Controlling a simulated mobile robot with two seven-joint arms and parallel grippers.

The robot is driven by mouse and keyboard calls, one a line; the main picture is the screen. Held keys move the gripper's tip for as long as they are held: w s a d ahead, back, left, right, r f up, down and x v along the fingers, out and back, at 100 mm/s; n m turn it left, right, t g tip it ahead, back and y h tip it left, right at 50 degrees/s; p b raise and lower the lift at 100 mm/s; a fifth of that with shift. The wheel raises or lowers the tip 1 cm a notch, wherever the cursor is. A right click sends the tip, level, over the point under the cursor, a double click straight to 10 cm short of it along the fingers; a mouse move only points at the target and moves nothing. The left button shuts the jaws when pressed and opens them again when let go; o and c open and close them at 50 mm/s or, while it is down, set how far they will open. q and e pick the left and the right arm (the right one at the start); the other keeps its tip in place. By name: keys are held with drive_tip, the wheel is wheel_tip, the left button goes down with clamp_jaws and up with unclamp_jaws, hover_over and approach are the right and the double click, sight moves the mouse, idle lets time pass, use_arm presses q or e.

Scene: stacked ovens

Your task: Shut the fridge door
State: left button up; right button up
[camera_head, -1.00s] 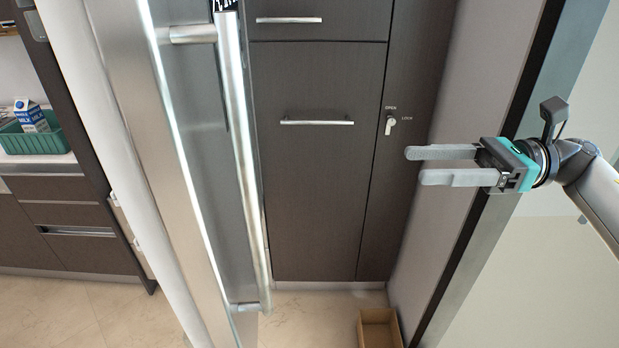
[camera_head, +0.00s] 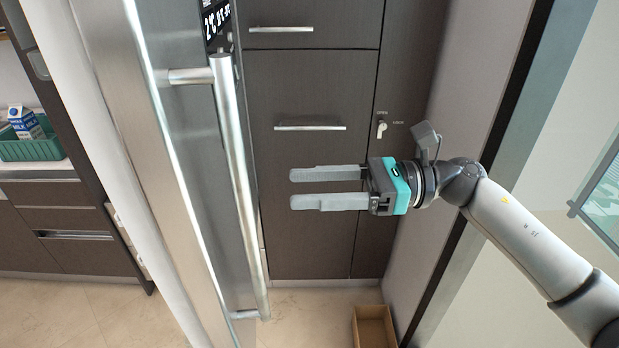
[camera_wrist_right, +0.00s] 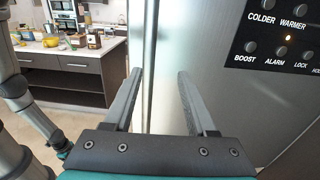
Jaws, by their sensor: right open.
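The fridge door (camera_head: 200,130) stands open in the head view, its edge toward me and its steel front facing right. Its long vertical bar handle (camera_head: 240,180) runs down that front. My right gripper (camera_head: 295,187) is open and empty, to the right of the handle and apart from it, fingers pointing left. In the right wrist view the fingers (camera_wrist_right: 160,92) point toward the door's edge, with the steel door front (camera_wrist_right: 215,60) and its control panel (camera_wrist_right: 285,35) to the right. My left gripper is not in view.
A dark cabinet (camera_head: 310,200) with bar handles stands behind my gripper. An open cardboard box (camera_head: 374,328) lies on the floor by the right wall. A counter at left holds a green basket (camera_head: 30,150) with a milk carton (camera_head: 25,122). The wrist view shows a cluttered counter (camera_wrist_right: 85,55).

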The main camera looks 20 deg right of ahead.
drive_tip(key=shift+a, duration=0.2)
clamp_jaws()
idle(0.4)
idle(0.9)
unclamp_jaws()
idle(0.4)
drive_tip(key=shift+d, duration=0.1)
drive_tip(key=b+v, duration=0.4)
drive_tip(key=v, duration=1.1)
drive_tip(key=shift+b, duration=0.4)
